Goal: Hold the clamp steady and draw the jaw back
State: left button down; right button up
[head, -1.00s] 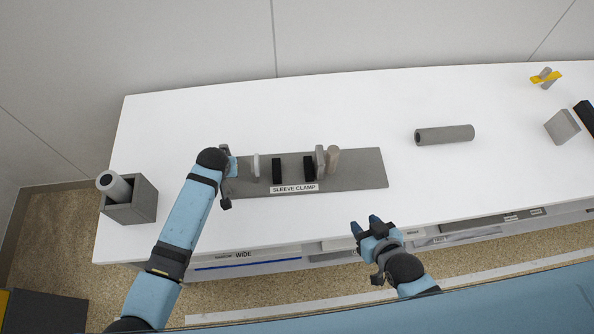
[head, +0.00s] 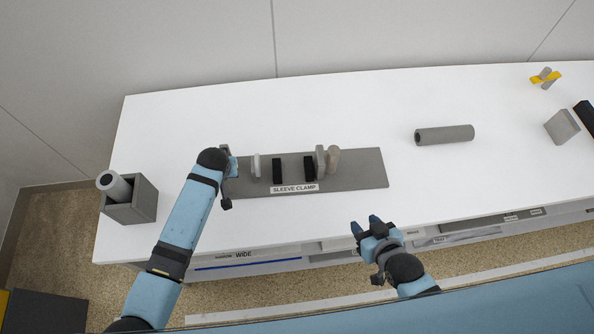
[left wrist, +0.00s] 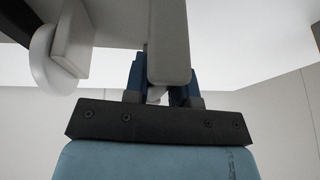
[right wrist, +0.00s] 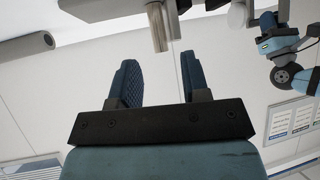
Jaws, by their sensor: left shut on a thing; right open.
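The sleeve clamp is a grey base plate (head: 362,170) on the white table, labelled SLEEVE CLAMP (head: 294,188). It carries two black blocks (head: 278,171), a pale disc (head: 256,165) at its left, and a grey upright jaw (head: 320,160) with a tan round handle (head: 333,160) at its right. My left gripper (head: 231,166) is at the plate's left end. In the left wrist view its fingers (left wrist: 160,80) are shut on a grey bar (left wrist: 168,45) of the clamp. My right gripper (head: 367,226) is open and empty in front of the table's front edge, apart from the jaw.
A grey tube (head: 444,135) lies on the table to the right of the clamp. A grey holder (head: 143,203) with a tube in it stands at the left. A grey block (head: 562,127) and a yellow piece (head: 546,78) are at the far right. The table behind the clamp is clear.

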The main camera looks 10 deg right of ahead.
jog(key=shift+w+a, duration=0.2)
jog(key=c, duration=0.6)
jog(key=w+a+g, duration=0.1)
jog(key=w+a, duration=0.1)
jog(key=w, duration=0.1)
jog(key=w+a+f, duration=0.1)
jog(key=w+a, duration=0.2)
jog(key=w, duration=0.1)
jog(key=w+a+f+g, duration=0.1)
jog(key=w+a, duration=0.1)
jog(key=w, duration=0.1)
jog(key=shift+w+a+f+g, duration=0.1)
jog(key=shift+w+a+g, duration=0.15)
jog(key=shift+a+g, duration=0.1)
grip_shut()
jog(key=w+a+r+m+g+h, duration=0.4)
jog(key=w+a+r+h, duration=0.3)
jog(key=w+a+h, duration=0.3)
jog(key=y, duration=0.1)
send_near(316, 158)
notch_tip(316, 158, down, 4)
jog(key=w+a, duration=0.1)
jog(key=w, duration=0.1)
jog(key=shift+s+d+f, duration=0.1)
jog(key=shift+d, duration=0.85)
jog(key=shift+d+f, duration=0.1)
jog(key=shift+d, duration=0.85)
